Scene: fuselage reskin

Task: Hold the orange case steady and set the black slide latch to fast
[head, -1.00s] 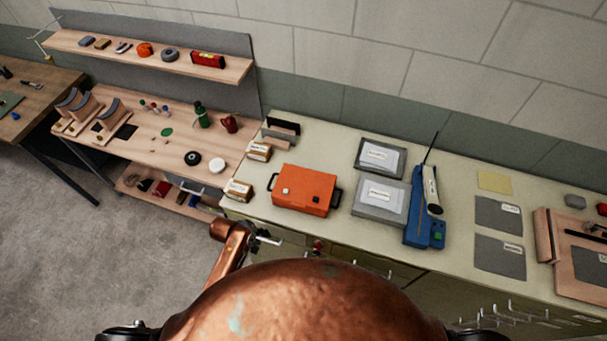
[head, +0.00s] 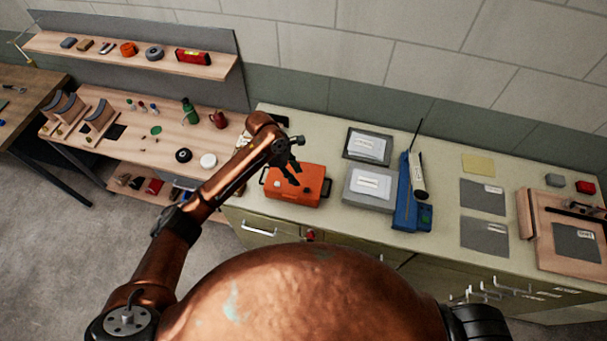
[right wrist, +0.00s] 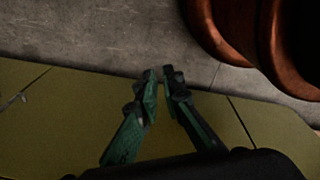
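The orange case (head: 312,173) lies on the pale green counter in the head view, with a black handle at each end. A small light block (head: 278,184) and a small dark spot (head: 306,190) show on its top. I cannot tell which part is the black slide latch or its setting. My left gripper (head: 296,175) hangs over the case's top, fingers apart and empty, hiding part of it. I cannot tell if it touches. My right gripper (right wrist: 159,73) shows in the right wrist view with its fingertips almost together and nothing between them. The case is not in that view.
Right of the case are grey boxes with labels (head: 373,184) and a blue device (head: 408,200) with a tall antenna. Cabinet drawers with handles (head: 260,230) face me below the counter edge. A wooden bench (head: 150,160) stands to the left.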

